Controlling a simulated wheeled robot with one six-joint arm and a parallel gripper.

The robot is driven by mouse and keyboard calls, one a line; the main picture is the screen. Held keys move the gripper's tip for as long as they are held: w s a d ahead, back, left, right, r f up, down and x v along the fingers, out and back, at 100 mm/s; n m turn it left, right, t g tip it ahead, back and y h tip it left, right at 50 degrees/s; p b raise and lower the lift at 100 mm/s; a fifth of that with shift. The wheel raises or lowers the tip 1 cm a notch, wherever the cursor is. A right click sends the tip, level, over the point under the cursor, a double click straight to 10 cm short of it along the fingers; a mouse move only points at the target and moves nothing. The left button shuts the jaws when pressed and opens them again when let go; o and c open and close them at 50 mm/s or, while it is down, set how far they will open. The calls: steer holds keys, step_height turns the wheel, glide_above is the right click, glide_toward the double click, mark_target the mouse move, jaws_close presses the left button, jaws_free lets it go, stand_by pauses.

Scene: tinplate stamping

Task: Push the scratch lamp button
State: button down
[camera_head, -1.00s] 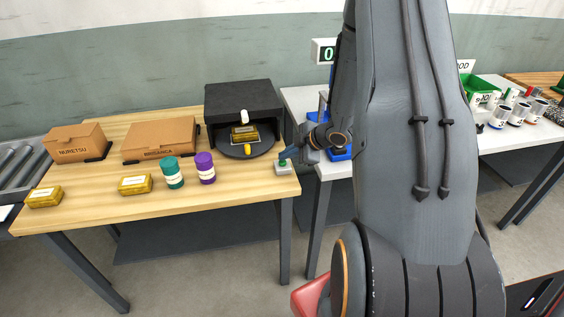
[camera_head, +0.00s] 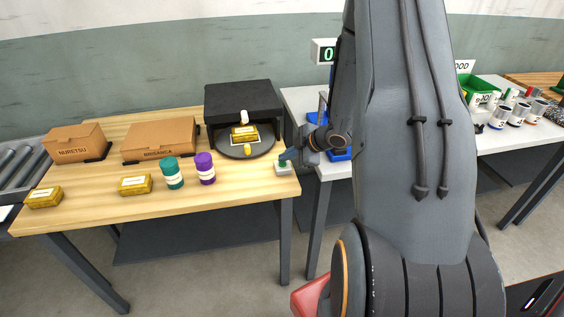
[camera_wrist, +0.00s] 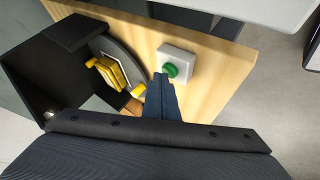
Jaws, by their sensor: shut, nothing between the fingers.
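The scratch lamp button (camera_head: 283,163) is a green button on a pale square base at the right end of the wooden table. It also shows in the wrist view as a green button (camera_wrist: 170,71) on its base (camera_wrist: 187,58). My gripper (camera_head: 286,158) is shut and empty. In the head view its tips appear right at the button; in the wrist view the shut fingers (camera_wrist: 161,78) end just beside the green cap. I cannot tell whether they touch it. The black lamp box (camera_head: 243,99) stands behind, with a yellow tin (camera_head: 244,132) on its round plate (camera_head: 262,147).
Teal (camera_head: 172,174) and purple (camera_head: 205,168) canisters and two yellow tins (camera_head: 135,185) stand left on the table (camera_head: 100,218). Two cardboard boxes (camera_head: 158,138) are at the back left. A white table (camera_head: 300,98) adjoins on the right.

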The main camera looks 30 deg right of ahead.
mark_target(286, 164)
steer(key=shift+r+p, duration=0.3)
steer(key=shift+r, duration=0.05)
step_height(286, 164, up, 6)
steer(key=p, duration=0.5)
steer(key=shift+p, duration=0.3)
stand_by(0.3)
